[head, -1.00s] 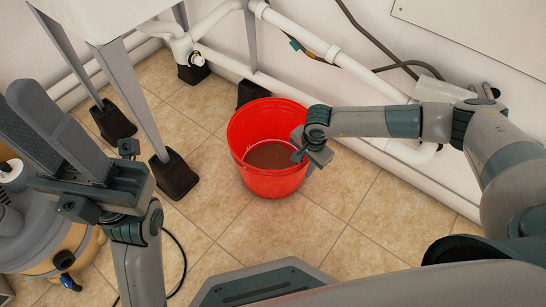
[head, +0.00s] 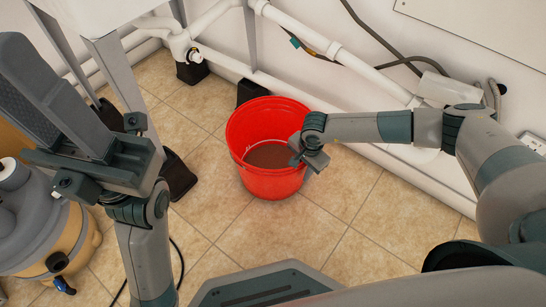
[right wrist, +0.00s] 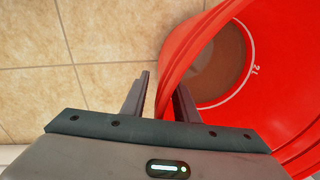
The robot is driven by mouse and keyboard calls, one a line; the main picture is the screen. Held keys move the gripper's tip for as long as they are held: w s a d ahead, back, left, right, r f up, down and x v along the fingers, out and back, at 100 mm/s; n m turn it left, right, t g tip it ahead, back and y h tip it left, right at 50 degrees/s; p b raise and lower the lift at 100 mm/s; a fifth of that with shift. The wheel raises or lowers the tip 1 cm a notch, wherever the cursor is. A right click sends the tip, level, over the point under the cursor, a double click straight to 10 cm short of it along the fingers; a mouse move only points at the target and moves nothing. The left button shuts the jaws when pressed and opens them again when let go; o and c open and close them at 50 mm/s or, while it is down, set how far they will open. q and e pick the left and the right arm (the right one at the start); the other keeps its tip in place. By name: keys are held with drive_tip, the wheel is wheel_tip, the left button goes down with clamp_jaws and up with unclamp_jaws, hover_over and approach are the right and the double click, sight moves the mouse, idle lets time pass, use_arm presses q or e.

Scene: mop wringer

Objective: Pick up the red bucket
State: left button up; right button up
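The red bucket (head: 268,182) stands upright on the tiled floor, with brownish content at its bottom. In the right wrist view the bucket (right wrist: 285,110) fills the right side. My right gripper (head: 310,160) is at the bucket's right rim. In the right wrist view its fingers (right wrist: 162,100) straddle the rim, one outside over the floor and one inside. A narrow gap shows between the outer finger and the bucket wall, so the gripper looks open. My left gripper (head: 60,115) is raised at the left, away from the bucket; its finger gap is unclear.
A yellow and grey vacuum-like machine (head: 45,225) stands at the lower left. White pipes (head: 300,38) run along the wall behind the bucket. A grey-legged stand (head: 118,70) is to the bucket's left. Floor in front and to the right is clear.

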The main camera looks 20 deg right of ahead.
drive_tip(key=shift+f, duration=0.1)
idle(0.4)
clamp_jaws()
idle(1.2)
drive_tip(key=shift+w, duration=0.15)
